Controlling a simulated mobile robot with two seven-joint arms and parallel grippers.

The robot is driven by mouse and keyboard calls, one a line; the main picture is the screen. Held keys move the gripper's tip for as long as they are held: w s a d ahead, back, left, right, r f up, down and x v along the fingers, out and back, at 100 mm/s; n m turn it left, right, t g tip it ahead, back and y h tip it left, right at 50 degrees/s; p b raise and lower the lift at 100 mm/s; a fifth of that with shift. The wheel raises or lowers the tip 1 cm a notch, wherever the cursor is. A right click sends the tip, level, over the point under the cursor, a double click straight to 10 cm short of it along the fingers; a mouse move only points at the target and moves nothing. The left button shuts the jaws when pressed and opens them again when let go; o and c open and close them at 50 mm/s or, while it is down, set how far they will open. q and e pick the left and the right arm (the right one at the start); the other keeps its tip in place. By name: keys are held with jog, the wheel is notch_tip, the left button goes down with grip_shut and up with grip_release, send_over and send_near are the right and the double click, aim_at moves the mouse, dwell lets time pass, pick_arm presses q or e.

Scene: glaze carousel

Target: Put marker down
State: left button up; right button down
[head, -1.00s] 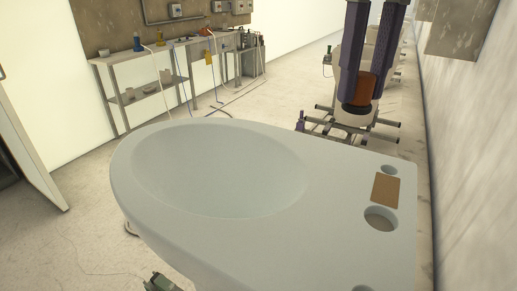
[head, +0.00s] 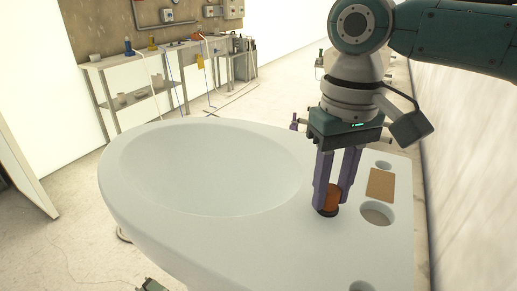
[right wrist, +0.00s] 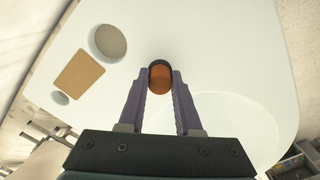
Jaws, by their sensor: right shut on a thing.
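The marker (head: 331,198) is a short orange-brown cylinder with a dark lower end. My right gripper (head: 329,201) is shut on it, with the purple fingers pointing down. The marker's dark end is at or just above the pale surface (head: 290,245), between the basin and the round hole; I cannot tell whether it touches. In the right wrist view the marker (right wrist: 160,80) sits between the fingertips. My left gripper is not in view.
A large oval basin (head: 205,165) is to the left of the marker. A round hole (head: 377,213), a brown rectangular patch (head: 381,185) and a smaller hole (head: 383,165) lie to its right. A cluttered workbench (head: 150,60) stands at the back left.

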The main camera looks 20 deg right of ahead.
aim_at(332, 189)
jog(key=shift+f, duration=0.1)
jog(key=c, duration=0.6)
grip_release()
notch_tip(332, 189, up, 12)
jog(key=shift+r+p, duration=0.2)
jog(key=shift+p, duration=0.25)
